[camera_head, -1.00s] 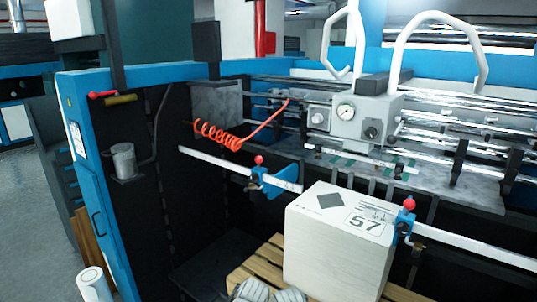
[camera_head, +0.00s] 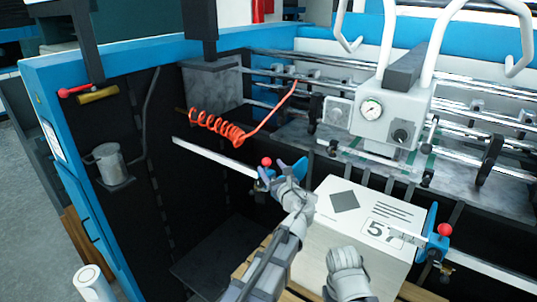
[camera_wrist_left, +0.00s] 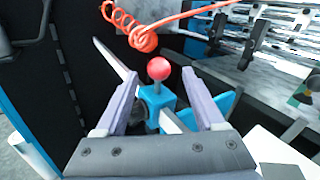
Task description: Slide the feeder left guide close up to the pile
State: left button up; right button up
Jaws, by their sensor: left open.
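The feeder left guide (camera_head: 264,173) is a blue block with a red ball knob on a pale rail, left of the pile. In the left wrist view the guide (camera_wrist_left: 154,104) stands upright between the two fingers, with its blue plate reaching right behind the right finger. My left gripper (camera_head: 284,172) is open around the guide; in the wrist view both fingers look apart from the block. The pile (camera_head: 345,235) is a white block marked 57 on a wooden pallet. The left gripper hides part of the space between guide and pile.
A right guide (camera_head: 436,240) with a red knob stands at the pile's right side. The rail (camera_head: 212,155) is bare left of the left guide. A coiled orange hose (camera_head: 218,127) hangs behind it. A grey gauge box (camera_head: 388,112) stands behind the pile.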

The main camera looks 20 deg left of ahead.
pick_arm(q)
jog(key=x, duration=0.7)
jog(key=shift+w+a, duration=0.25)
jog(key=shift+a, duration=0.05)
grip_shut()
dwell(0.4)
jog(key=shift+d, duration=0.1)
dwell(0.7)
